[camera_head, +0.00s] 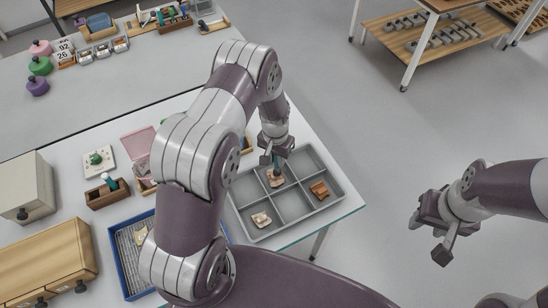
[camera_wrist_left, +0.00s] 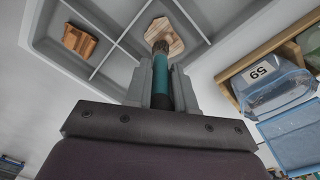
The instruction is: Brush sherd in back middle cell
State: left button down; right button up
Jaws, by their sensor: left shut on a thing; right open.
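My left gripper (camera_head: 277,153) is shut on a brush with a teal handle (camera_wrist_left: 161,75), held over the grey divided tray (camera_head: 249,236). The brush's dark bristles (camera_wrist_left: 160,46) point down at a pale brown sherd (camera_head: 276,181) in the back middle cell. In the left wrist view the bristle tip overlaps the near edge of this sherd (camera_wrist_left: 178,33); I cannot tell if it presses on it. An orange-brown sherd (camera_head: 320,190) and a pale sherd (camera_head: 261,219) lie in other cells. My right gripper (camera_head: 437,226) is open and empty, off to the right above the floor.
A blue-rimmed tray (camera_head: 123,263) stands left of the grey tray, partly behind my left arm. A small wooden box (camera_head: 107,194), a pink-lidded box (camera_head: 137,145) and a white pad (camera_head: 98,161) are further left. The table's right edge runs close beside the grey tray.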

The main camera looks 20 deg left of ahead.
pick_arm(q)
jog(key=shift+w+d, duration=0.1)
jog(key=shift+w, duration=0.05)
jog(key=shift+s, duration=0.2)
jog(key=shift+w, duration=0.15)
jog(key=shift+s+a, duration=0.25)
jog(key=shift+w+f, duration=0.1)
jog(key=shift+f, duration=0.05)
jog(key=shift+w+d, duration=0.2)
jog(key=shift+d, duration=0.05)
jog(key=shift+s+a, duration=0.1)
jog(key=shift+s, duration=0.05)
jog(key=shift+s+a, duration=0.2)
jog(key=shift+a, duration=0.1)
jog(key=shift+w+d, duration=0.4)
jog(key=shift+d, duration=0.1)
jog(key=shift+a+r+p, duration=0.15)
jog(key=shift+r+p, duration=0.35)
jog(key=shift+r, duration=0.2)
notch_tip(320, 180, up, 5)
jog(key=p, duration=0.3)
jog(key=shift+s+p, duration=0.1)
jog(key=shift+p, duration=0.2)
